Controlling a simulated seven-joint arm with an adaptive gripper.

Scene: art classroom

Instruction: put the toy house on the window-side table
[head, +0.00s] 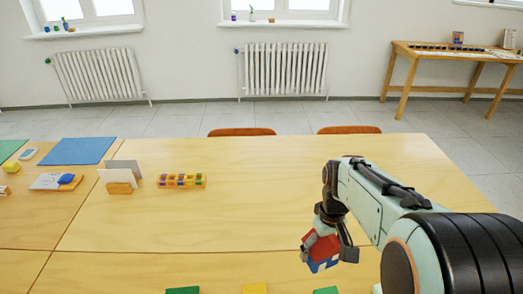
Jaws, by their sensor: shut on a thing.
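The toy house (321,249), with a red roof and blue and white walls, is in my gripper (329,236). My gripper is shut on it, tilted, over the near right part of the large light-wood table (270,215). The fingers hide part of the house, and I cannot tell its height above the table. Another wooden table (436,57) stands by the far wall at the right, beyond the large table. No label shows which table is the window-side one.
A tray of coloured blocks (182,181), a card holder (120,187) and a blue mat (77,151) lie toward the left. Two orange chairs (242,132) (349,130) stand at the far edge. Coloured pieces (254,289) line the near edge. The table's middle is clear.

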